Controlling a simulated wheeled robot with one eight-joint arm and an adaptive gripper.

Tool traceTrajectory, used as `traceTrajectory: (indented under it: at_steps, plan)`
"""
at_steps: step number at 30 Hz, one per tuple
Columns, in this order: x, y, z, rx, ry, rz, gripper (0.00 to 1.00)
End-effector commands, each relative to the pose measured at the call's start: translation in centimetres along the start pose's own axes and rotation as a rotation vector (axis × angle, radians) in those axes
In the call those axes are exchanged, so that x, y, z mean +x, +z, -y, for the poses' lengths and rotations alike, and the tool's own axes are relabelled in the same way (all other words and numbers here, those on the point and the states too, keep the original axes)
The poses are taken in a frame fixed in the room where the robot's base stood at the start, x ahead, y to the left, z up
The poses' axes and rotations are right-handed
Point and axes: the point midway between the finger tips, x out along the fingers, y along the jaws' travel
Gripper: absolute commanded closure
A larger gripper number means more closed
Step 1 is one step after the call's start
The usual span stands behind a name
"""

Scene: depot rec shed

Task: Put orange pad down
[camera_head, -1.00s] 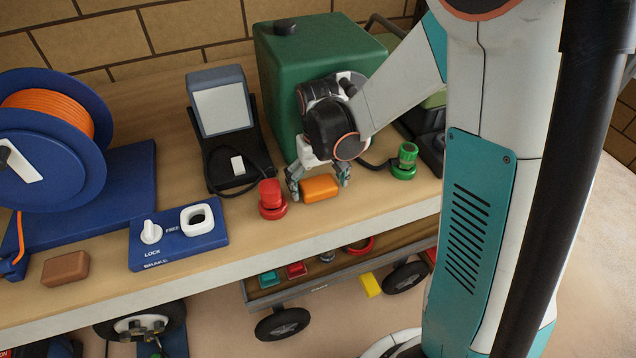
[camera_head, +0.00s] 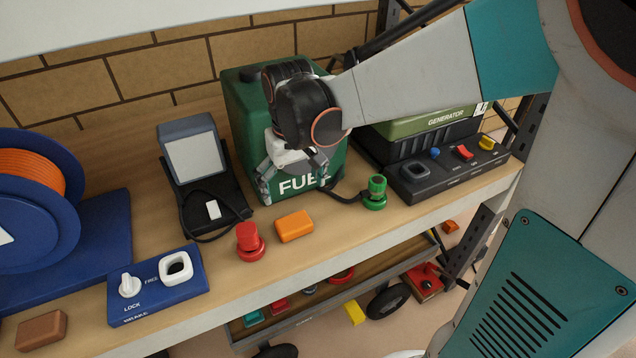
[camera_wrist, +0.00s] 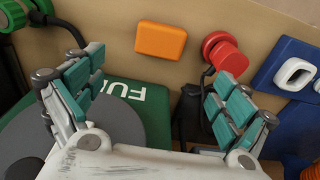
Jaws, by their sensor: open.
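The orange pad (camera_head: 294,226) lies flat on the wooden workbench (camera_head: 185,240), near its front edge, just right of a red knob-like plug (camera_head: 249,241). It also shows in the wrist view (camera_wrist: 161,40), near the top middle, clear of both fingers. My gripper (camera_head: 296,190) is open and empty. It hangs above and behind the pad, in front of the green fuel can (camera_head: 243,110). In the wrist view, my gripper's two teal-padded fingers (camera_wrist: 155,92) are spread wide, with nothing between them.
A green connector (camera_head: 376,192) with a black cable stands right of the pad. A blue brake panel (camera_head: 150,290) and brown block (camera_head: 41,330) lie to the left. A cart with small parts stands below the bench.

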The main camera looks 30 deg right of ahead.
Motion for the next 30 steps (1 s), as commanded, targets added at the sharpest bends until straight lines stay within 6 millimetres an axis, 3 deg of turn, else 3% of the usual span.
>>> traceTrajectory:
  at_steps: [1, 6, 12, 21, 30]
  plan:
    - [-1.1, 1.4, 0.1, -0.002, 0.000, -0.030, 0.05]
    - [-3.9, 4.2, 0.1, -0.002, 0.000, -0.150, 0.05]
    - [-6.1, 7.6, 0.1, -0.001, 0.000, -0.292, 0.05]
    - [-7.3, 12.0, 0.1, -0.001, 0.001, -0.482, 0.05]
    - [-7.4, 13.2, 0.1, -0.001, 0.001, -0.551, 0.05]
